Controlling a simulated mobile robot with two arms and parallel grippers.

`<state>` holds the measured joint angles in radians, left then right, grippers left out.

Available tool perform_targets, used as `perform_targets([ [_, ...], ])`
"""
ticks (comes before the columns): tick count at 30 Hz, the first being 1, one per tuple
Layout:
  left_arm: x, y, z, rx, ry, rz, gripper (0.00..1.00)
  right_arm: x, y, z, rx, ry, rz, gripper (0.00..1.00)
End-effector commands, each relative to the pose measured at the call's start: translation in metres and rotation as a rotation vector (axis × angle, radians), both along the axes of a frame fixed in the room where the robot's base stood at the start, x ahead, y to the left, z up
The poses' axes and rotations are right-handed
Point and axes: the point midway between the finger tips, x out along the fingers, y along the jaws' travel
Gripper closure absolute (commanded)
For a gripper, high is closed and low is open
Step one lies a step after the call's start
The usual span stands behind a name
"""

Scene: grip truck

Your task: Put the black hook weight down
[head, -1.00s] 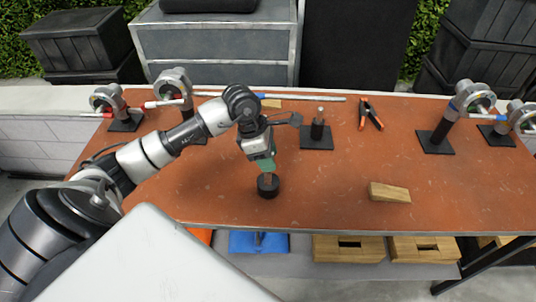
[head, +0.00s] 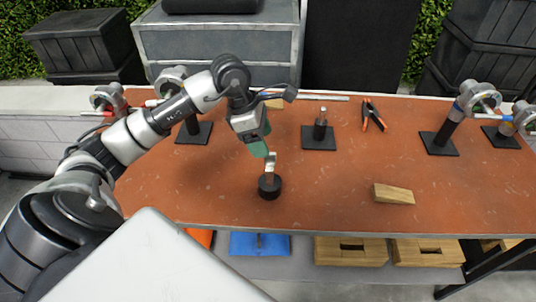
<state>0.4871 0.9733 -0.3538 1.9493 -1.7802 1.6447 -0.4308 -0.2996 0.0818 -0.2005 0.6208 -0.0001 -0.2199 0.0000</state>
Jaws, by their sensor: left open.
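The black hook weight (head: 269,188) stands upright on the reddish-brown table (head: 330,195), left of the middle and towards the front edge. Its metal hook stem points up. My left gripper (head: 264,154), with green fingers, is open just above and behind the top of the hook. It does not hold the weight. Whether a fingertip touches the hook is hard to tell. My right gripper is not in view.
A wooden wedge (head: 393,194) lies to the right. A black-based post (head: 319,132) and orange-handled pliers (head: 373,115) are further back. Clamps on black stands are at both sides, including one at right (head: 447,130). The front middle of the table is clear.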

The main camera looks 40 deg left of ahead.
Motion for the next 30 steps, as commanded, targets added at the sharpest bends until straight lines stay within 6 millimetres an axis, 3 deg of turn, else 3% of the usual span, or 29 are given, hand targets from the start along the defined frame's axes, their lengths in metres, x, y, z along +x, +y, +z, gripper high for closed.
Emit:
perform_targets([
  [9, -0.006, 0.018, 0.049, 0.000, -0.002, 0.001, 0.33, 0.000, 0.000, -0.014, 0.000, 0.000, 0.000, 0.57],
  [23, -0.007, 0.019, 0.056, -0.006, 0.001, -0.001, 0.33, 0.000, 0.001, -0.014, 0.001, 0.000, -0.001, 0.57],
  [26, -0.006, 0.006, 0.051, -0.070, -0.004, -0.007, 0.33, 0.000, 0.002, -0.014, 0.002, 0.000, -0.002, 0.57],
  [30, -0.002, -0.045, 0.040, -0.348, -0.012, 0.002, 0.33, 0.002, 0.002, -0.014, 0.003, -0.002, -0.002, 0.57],
])
